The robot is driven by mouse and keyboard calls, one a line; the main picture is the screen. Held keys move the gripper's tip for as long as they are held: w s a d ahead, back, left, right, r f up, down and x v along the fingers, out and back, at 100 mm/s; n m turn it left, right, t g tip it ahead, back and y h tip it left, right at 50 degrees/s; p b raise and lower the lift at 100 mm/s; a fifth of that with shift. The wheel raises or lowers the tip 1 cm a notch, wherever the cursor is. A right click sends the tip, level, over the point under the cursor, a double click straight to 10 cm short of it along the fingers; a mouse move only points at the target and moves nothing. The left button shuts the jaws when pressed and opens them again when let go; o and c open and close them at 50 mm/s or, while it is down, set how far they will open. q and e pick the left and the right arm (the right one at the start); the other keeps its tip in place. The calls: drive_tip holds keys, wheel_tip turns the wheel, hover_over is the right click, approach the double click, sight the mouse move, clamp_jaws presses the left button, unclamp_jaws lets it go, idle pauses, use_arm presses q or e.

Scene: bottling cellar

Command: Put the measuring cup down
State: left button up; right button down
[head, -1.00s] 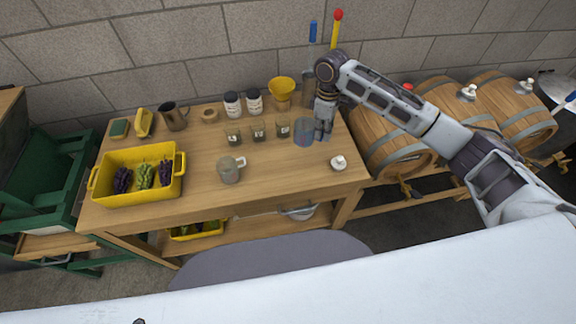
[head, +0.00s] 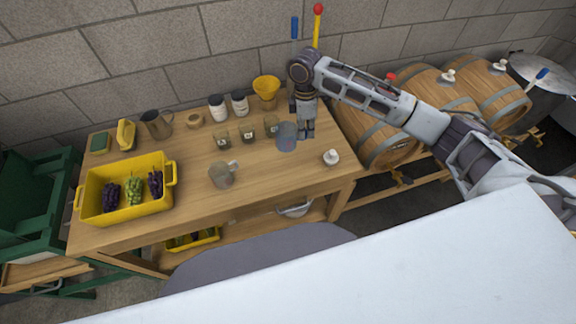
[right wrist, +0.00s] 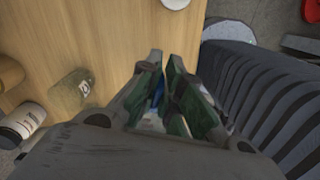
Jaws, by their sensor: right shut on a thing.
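The measuring cup (head: 287,138) is a bluish see-through cup near the right end of the wooden table (head: 265,190). My right gripper (head: 307,132) is at its right side, pointing down and shut on it. I cannot tell whether the cup's base touches the table top. In the right wrist view, the gripper's green-padded fingers (right wrist: 165,95) have a small bluish patch between them; most of the cup is hidden there. My left gripper is not in view.
A clear mug (head: 222,175) stands to the front left, a white-topped item (head: 331,157) to the right. A yellow crate (head: 128,213) holds grapes. Barrels (head: 375,137) flank the table.

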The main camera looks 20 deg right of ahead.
drive_tip(key=shift+s+d+n+t, duration=0.1)
drive_tip(key=shift+s+n+t, duration=0.05)
drive_tip(key=shift+n, duration=0.65)
drive_tip(key=shift+s+d+n+t, duration=0.1)
drive_tip(key=shift+n+t, duration=0.05)
drive_tip(key=shift+n, duration=0.65)
wheel_tip(320, 180, down, 6)
drive_tip(key=shift+f+p, duration=0.15)
drive_tip(key=shift+p, duration=0.15)
drive_tip(key=shift+f, duration=1.85)
drive_tip(key=c, duration=1.6)
unclamp_jaws()
drive_tip(key=shift+f, duration=0.1)
